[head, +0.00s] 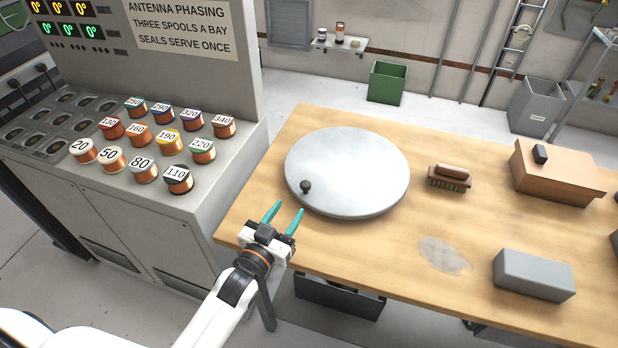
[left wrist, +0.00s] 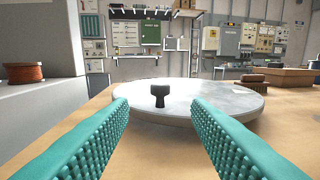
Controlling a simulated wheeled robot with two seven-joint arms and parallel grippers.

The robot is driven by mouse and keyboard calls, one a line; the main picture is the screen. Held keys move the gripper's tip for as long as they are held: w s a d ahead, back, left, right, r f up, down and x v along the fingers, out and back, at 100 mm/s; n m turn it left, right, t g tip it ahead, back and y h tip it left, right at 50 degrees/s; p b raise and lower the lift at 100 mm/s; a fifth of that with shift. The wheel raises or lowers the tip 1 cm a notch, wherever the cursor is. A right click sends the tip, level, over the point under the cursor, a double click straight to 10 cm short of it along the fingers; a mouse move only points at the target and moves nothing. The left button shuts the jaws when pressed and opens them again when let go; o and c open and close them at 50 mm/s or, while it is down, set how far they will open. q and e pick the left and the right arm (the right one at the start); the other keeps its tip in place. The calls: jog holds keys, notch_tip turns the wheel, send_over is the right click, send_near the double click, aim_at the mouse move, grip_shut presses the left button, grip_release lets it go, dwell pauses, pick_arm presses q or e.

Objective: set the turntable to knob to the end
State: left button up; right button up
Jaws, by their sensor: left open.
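The turntable (head: 350,165) is a round grey disc lying on the wooden table. Its small black knob (head: 306,186) stands upright near the disc's near left rim. In the left wrist view the turntable (left wrist: 225,103) lies ahead, and the knob (left wrist: 160,95) shows between my fingers, farther off. My left gripper (head: 286,212) has teal fingers and is open and empty. It is just short of the turntable's near left edge, and its fingers point toward the knob without touching it. My right gripper is not in view.
The wooden table (head: 400,235) holds a brush (head: 449,178), a grey block (head: 534,275) and a cardboard box (head: 556,172) to the right. A grey console (head: 235,160) with several numbered copper spools stands at the left. Bare tabletop surrounds most of the disc.

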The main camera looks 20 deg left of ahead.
aim_at(303, 188)
pick_arm(q)
jog(key=w, duration=0.3)
jog(key=w+d, duration=0.1)
jog(key=w, duration=0.6)
jog(key=shift+d, duration=0.35)
jog(key=shift+a+p, duration=0.1)
jog(key=shift+p, duration=0.2)
grip_shut()
